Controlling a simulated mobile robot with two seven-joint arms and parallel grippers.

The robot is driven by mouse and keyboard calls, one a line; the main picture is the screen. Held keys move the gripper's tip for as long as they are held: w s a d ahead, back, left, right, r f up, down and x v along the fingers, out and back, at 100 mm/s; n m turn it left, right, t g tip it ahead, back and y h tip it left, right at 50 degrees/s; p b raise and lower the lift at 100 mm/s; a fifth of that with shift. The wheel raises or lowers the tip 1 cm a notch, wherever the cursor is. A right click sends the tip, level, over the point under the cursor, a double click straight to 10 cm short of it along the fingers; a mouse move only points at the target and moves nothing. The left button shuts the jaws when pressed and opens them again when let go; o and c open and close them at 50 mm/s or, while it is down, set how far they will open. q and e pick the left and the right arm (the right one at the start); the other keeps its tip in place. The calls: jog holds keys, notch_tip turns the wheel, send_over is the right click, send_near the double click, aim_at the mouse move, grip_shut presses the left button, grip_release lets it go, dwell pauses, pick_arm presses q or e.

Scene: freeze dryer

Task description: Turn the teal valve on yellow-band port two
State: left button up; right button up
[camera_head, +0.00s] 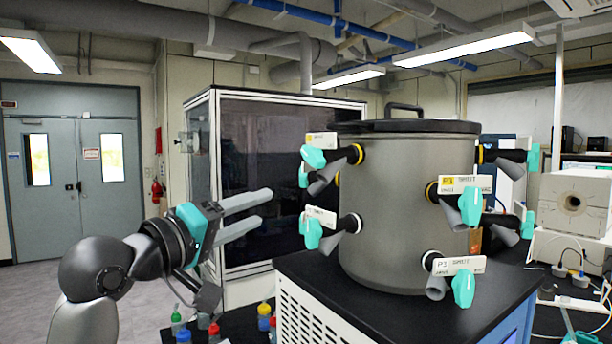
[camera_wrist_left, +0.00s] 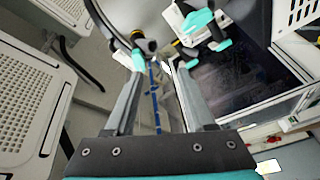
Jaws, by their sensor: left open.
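The grey drum chamber (camera_head: 400,220) carries several ports with teal valve handles. Yellow bands show on the upper-left port (camera_head: 356,154), the front port (camera_head: 432,192) and the upper-right port (camera_head: 480,154). The front port's teal valve (camera_head: 470,206) hangs below a yellow-marked label. The upper-left port's teal valve (camera_head: 313,157) faces my arm. The port numbers on the yellow-marked labels are too small to read surely. My left gripper (camera_head: 266,206) is open and empty, left of the drum and apart from the valves. Its fingers show in the left wrist view (camera_wrist_left: 160,72), with teal handles (camera_wrist_left: 197,22) beyond.
White-band ports with teal valves (camera_head: 312,232) (camera_head: 463,288) sit lower on the drum. The drum stands on a black-topped cabinet (camera_head: 330,290). A glass-fronted cabinet (camera_head: 290,160) stands behind my gripper. Small capped bottles (camera_head: 264,317) stand below it. Open air separates gripper and drum.

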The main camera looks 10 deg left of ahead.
pick_arm(q)
send_near(310, 158)
jog(key=shift+t+h, duration=0.4)
jog(key=p+x, duration=0.1)
jog(key=x, duration=0.2)
jog(key=p+x, duration=0.2)
jog(key=x, duration=0.1)
jog(key=f+p+x, duration=0.1)
jog(key=p+x, duration=0.1)
jog(key=shift+w+d+r, duration=0.1)
jog(key=shift+w+r, duration=0.05)
jog(key=shift+w, duration=0.35)
pick_arm(e)
jog(key=r, duration=0.1)
jog(key=s+r, duration=0.1)
jog(key=r, duration=0.1)
jog(key=s+r, duration=0.1)
jog(key=shift+s+d+r, duration=0.15)
jog(key=shift+d, duration=0.1)
pick_arm(q)
grip_shut()
